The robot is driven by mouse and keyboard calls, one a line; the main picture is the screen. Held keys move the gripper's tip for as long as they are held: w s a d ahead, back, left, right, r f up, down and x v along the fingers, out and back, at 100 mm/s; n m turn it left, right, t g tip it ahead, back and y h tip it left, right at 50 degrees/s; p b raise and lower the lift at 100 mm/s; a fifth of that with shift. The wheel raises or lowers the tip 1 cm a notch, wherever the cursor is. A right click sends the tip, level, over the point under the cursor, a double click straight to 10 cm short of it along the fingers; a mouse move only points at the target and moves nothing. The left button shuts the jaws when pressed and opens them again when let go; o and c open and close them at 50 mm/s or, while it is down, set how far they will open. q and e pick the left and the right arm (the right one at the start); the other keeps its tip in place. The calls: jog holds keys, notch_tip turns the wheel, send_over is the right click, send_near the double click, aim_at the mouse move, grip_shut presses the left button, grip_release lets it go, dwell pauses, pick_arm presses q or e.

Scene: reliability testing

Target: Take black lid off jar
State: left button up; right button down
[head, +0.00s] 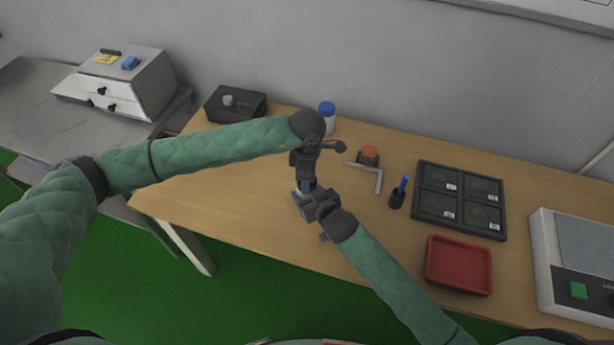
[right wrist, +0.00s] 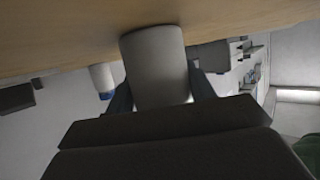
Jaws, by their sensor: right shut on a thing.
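A pale grey-white jar (right wrist: 155,65) stands between my right gripper's fingers in the right wrist view, its base at the wooden table. My right gripper (head: 306,196) is shut on the jar at the table's front left part in the head view. My left gripper (head: 305,171) points down from above, directly over the jar and close to the right gripper. The left fingertips are hard to make out there. The black lid cannot be made out; the jar's top is hidden by the grippers.
A blue-capped white bottle (head: 327,113) and black box (head: 235,103) stand behind. To the right are an orange-topped item (head: 369,154), grey L-shaped bar (head: 378,180), blue pen in a holder (head: 397,198), black compartment tray (head: 421,206), red tray (head: 431,264) and scale (head: 548,270).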

pick_arm(q)
jog(key=o, duration=1.1)
